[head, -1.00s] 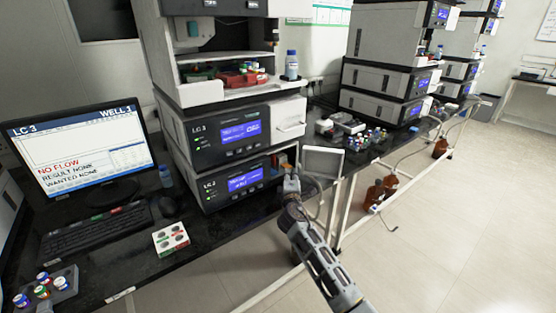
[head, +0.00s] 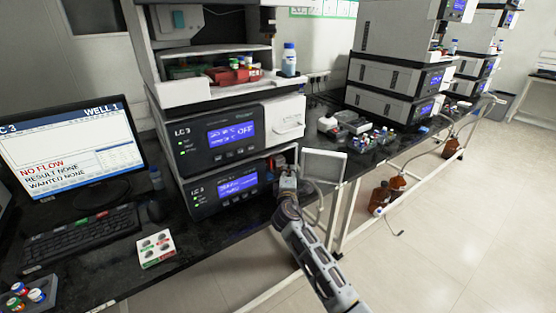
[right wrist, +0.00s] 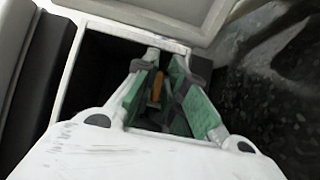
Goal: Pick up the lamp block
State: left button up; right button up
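The lower LC 3 unit (head: 222,187) has an open front bay at its right end, with a pale door panel (head: 324,166) swung out. My right gripper (head: 287,176) reaches into that bay. In the right wrist view, its two green-padded fingers (right wrist: 163,85) stand apart inside a pale-framed dark opening. A narrow orange piece (right wrist: 156,87), possibly part of the lamp block, shows between the fingers. The rest of the block is hidden in shadow, and contact with the pads is not clear. My left gripper is not in view.
The upper LC 3 unit (head: 225,135) sits directly above, with a red tray (head: 234,75) and a bottle (head: 289,60) on top. A monitor (head: 72,150), keyboard (head: 78,237) and small white button box (head: 156,248) stand left.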

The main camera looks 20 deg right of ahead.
jog(key=shift+w+d, duration=0.1)
jog(key=shift+w, duration=0.2)
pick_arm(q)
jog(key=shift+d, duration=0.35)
pick_arm(e)
jog(key=shift+s, duration=0.1)
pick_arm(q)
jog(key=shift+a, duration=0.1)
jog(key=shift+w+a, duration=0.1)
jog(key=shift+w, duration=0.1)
pick_arm(e)
grip_shut()
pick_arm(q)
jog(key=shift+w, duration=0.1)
pick_arm(e)
jog(key=shift+r, duration=0.1)
